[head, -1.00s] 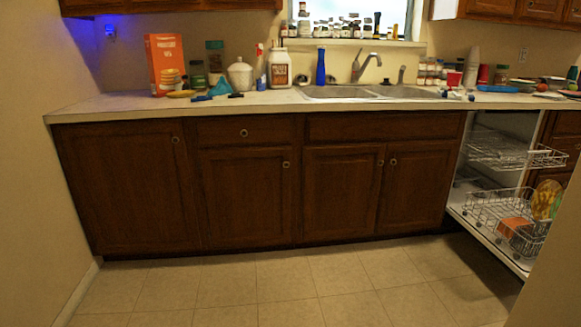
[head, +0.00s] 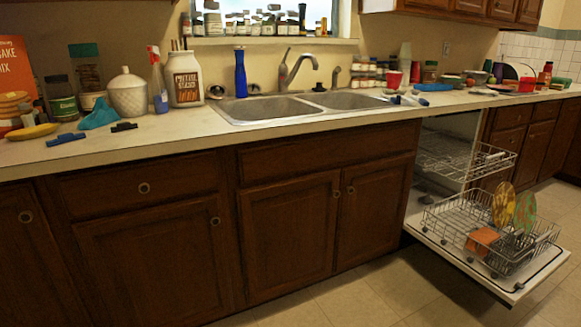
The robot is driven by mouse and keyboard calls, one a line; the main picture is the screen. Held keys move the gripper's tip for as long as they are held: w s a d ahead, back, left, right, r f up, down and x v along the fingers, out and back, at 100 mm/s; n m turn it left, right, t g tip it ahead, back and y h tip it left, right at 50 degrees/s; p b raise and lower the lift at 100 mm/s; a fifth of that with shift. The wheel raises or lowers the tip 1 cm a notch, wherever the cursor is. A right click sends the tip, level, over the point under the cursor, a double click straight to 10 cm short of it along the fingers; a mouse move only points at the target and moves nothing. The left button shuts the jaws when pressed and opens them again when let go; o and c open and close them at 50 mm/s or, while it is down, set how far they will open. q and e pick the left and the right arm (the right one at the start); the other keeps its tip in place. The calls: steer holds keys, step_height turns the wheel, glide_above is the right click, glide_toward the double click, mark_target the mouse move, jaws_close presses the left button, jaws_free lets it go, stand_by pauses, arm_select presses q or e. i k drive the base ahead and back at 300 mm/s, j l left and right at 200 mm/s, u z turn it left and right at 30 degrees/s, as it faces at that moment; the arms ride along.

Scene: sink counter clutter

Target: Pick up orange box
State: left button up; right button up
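An orange box (head: 14,75) with pancake lettering and a picture of pancakes stands upright on the counter at the far left of the head view. The left edge of the picture cuts it off. A yellow banana-like item (head: 32,132) lies in front of its base. A smaller orange item (head: 482,241) rests in the lower dishwasher rack at the right; I cannot tell exactly what it is. Neither of my grippers is in view.
The counter (head: 180,127) holds jars, a white canister (head: 128,95), a spray bottle (head: 158,82) and a blue bottle (head: 240,74). A double sink (head: 275,108) is in the middle. The open dishwasher door (head: 510,284) juts out at the right. Floor in front is clear.

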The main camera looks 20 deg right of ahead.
mark_target(485, 235)
steer(key=i+z, duration=0.2)
steer(key=z, duration=0.2)
steer(key=i+z, duration=0.2)
steer(key=z, duration=0.2)
steer(key=i+z, duration=0.2)
steer(key=z, duration=0.2)
steer(key=i+j+z, duration=0.15)
steer(key=z, duration=0.25)
